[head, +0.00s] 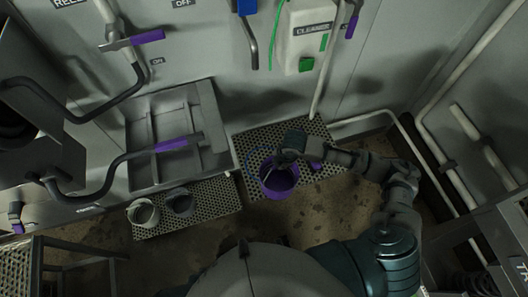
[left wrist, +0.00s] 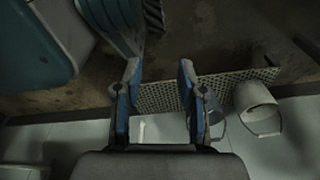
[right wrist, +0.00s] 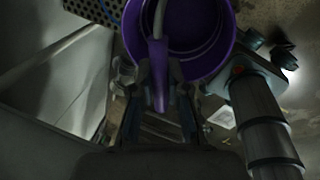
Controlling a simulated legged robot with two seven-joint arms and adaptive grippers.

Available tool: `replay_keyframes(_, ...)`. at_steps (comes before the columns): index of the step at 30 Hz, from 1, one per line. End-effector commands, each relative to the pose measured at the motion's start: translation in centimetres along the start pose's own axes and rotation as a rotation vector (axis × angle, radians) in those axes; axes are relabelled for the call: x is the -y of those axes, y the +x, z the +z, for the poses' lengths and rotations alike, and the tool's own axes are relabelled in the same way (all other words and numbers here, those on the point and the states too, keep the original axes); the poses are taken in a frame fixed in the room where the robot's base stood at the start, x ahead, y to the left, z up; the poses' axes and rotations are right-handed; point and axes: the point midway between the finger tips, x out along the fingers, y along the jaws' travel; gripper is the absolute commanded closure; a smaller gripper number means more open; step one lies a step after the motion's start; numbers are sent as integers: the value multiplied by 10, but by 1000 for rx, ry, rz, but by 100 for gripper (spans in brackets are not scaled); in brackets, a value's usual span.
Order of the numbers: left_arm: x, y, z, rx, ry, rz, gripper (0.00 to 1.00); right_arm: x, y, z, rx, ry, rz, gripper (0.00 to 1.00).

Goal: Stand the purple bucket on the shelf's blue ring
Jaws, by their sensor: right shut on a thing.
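The purple bucket (head: 281,183) hangs upright and open-topped below my right gripper (head: 287,158). It overlaps the front part of the right perforated shelf (head: 262,138); its height above it is hard to judge. In the right wrist view, my right gripper (right wrist: 160,75) is shut on the handle (right wrist: 158,22) of the bucket (right wrist: 213,22). A blue arc of the ring (head: 247,165) shows on the shelf left of the bucket; the rest is hidden. It also shows as a thin blue line (right wrist: 126,14) in the right wrist view. My left gripper (left wrist: 158,75) is open and empty.
A pale bucket (head: 143,212) and a dark grey bucket (head: 180,202) stand on the left perforated shelf (head: 215,200). A grey basin (head: 170,125) and purple-gripped levers are on the wall. Pipes run along the right wall.

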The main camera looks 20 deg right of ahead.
Motion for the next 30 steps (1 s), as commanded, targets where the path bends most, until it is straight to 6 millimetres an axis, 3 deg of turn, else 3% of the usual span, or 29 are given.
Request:
replay_keyframes(9, -2, -12, -23, -15, -5, -2, 60, -86, 29, 24, -4, 6, 3, 100)
replay_keyframes(15, -1, -21, -34, -22, -6, -2, 60, -122, 40, 33, -1, 5, 1, 100)
replay_keyframes(20, 0, -25, -37, -24, -6, -1, 60, -129, 45, 34, 1, 3, -1, 100)
replay_keyframes(27, 0, -33, -46, -30, -8, -3, 60, -121, 76, 35, -1, 5, -1, 100)
replay_keyframes(30, 0, -34, -46, -29, -8, -3, 60, -121, 76, 35, 0, 5, 1, 100)
